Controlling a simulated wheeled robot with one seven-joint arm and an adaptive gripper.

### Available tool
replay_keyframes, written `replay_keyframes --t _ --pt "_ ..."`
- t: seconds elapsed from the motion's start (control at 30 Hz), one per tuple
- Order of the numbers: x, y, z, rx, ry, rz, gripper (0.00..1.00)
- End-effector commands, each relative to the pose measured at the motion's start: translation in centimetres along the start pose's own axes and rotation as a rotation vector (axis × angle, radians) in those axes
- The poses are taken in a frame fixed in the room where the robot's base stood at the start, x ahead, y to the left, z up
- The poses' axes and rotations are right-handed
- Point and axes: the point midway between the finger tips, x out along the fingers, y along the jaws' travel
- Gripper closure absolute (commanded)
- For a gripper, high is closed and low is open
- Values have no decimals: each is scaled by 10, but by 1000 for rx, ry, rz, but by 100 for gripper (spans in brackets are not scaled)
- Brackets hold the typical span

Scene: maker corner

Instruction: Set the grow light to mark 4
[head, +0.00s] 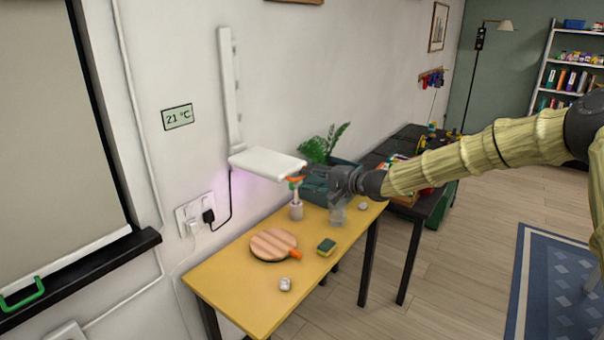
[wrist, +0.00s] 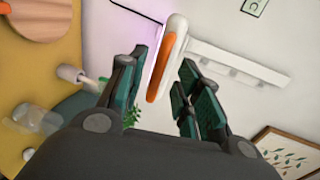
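The grow light (head: 265,163) is a white panel on a tall white wall rail (head: 230,90), low on that rail, with a purple glow below it. In the wrist view the panel (wrist: 176,34) shows edge-on with an orange handle (wrist: 161,72) on its front, and the rail (wrist: 240,67) runs off to the right. My gripper (head: 308,174) is at the panel's front right corner. In the wrist view my gripper (wrist: 163,64) is open, its fingers on either side of the orange handle. I cannot tell whether they touch it. The rail's marks are not readable.
A plant (head: 325,145) stands behind my gripper. A window sill (head: 80,270) is at left.

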Motion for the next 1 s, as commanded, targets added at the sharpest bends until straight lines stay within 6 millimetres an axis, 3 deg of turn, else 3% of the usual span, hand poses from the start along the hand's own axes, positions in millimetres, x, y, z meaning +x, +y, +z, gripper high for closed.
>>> replay_keyframes --t 0.3,0.73,0.77,0.93,1.0 --pt "33 -1 1 1 -1 0 66" --pt "40 0 0 1 0 0 66" --pt "40 0 0 1 0 0 68" --pt "40 0 0 1 0 0 99" --pt "39 0 0 1 0 0 100"
